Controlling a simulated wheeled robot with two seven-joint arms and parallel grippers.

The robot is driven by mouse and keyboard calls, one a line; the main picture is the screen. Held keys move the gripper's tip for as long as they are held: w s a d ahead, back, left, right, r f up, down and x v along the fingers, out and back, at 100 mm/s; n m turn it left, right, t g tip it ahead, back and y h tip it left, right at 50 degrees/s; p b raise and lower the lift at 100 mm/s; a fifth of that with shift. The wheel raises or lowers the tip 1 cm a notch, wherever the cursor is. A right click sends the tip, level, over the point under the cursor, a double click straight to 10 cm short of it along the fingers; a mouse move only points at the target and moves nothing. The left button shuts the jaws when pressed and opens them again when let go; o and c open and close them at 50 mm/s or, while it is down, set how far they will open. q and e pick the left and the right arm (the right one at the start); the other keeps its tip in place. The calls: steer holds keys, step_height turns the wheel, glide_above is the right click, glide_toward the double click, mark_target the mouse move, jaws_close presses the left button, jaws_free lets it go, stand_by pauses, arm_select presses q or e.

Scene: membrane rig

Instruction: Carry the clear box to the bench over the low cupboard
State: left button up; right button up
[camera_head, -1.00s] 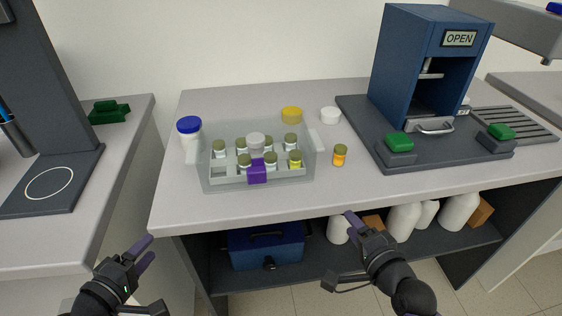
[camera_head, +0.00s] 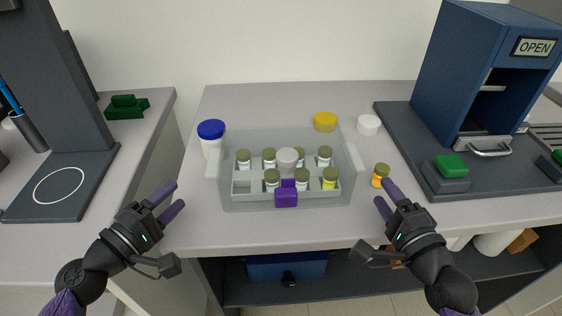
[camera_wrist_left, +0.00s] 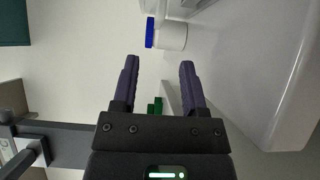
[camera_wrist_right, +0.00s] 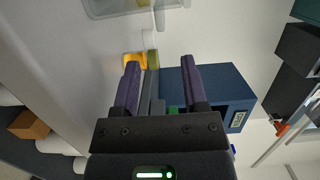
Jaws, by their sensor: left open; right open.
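The clear box (camera_head: 330,194) stands on the grey bench (camera_head: 250,99) over a low open cupboard. It holds several small vials with olive lids, a white-capped one (camera_head: 287,160) and a purple block (camera_head: 286,195) at its front wall. My left gripper (camera_head: 169,201) is open and empty, left of the box and in front of it. My right gripper (camera_head: 384,198) is open and empty, right of the box by an amber vial (camera_head: 380,175). Both are apart from the box. In the right wrist view a corner of the box (camera_wrist_right: 112,9) shows at the top.
A blue-lidded white jar (camera_head: 211,136) stands close behind the box's left end. A yellow lid (camera_head: 325,122) and white lid (camera_head: 368,125) lie behind. The blue OPEN machine (camera_head: 447,85) stands right on a dark mat. A gap separates the left bench (camera_head: 149,127).

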mark_target(208, 165)
arm_select(q)
steer(key=shift+s+r, duration=0.15)
steer(key=shift+s, duration=0.15)
arm_select(e)
steer(key=shift+s, duration=0.3)
arm_select(q)
steer(key=x, duration=1)
arm_select(e)
steer(key=x, duration=1)
steer(key=shift+d, duration=0.1)
arm_select(q)
jaws_close()
arm_select(e)
jaws_close()
